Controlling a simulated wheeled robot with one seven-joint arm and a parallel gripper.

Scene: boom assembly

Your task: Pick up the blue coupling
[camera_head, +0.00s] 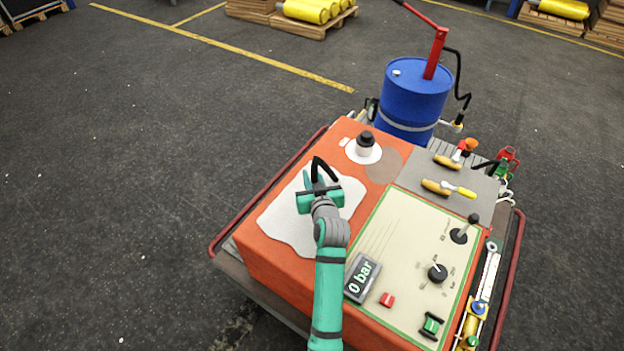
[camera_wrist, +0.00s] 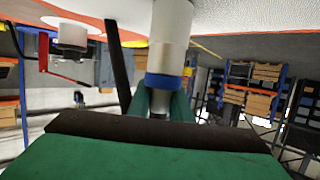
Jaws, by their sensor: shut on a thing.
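In the wrist view the blue coupling shows as a blue ring (camera_wrist: 166,82) on a pale cylindrical body (camera_wrist: 171,25). My gripper (camera_wrist: 160,104) is shut on its narrow end, with a green finger on either side. In the head view my gripper (camera_head: 318,190) is over the white cloth (camera_head: 290,222) on the orange bench top. The coupling is hidden there behind my gripper and wrist. I cannot tell whether the coupling touches the cloth.
A control panel (camera_head: 400,255) with a lever, a knob and a gauge display (camera_head: 362,277) is to the right. Brushes (camera_head: 437,187) lie on a grey mat. A blue drum (camera_head: 412,100) stands behind.

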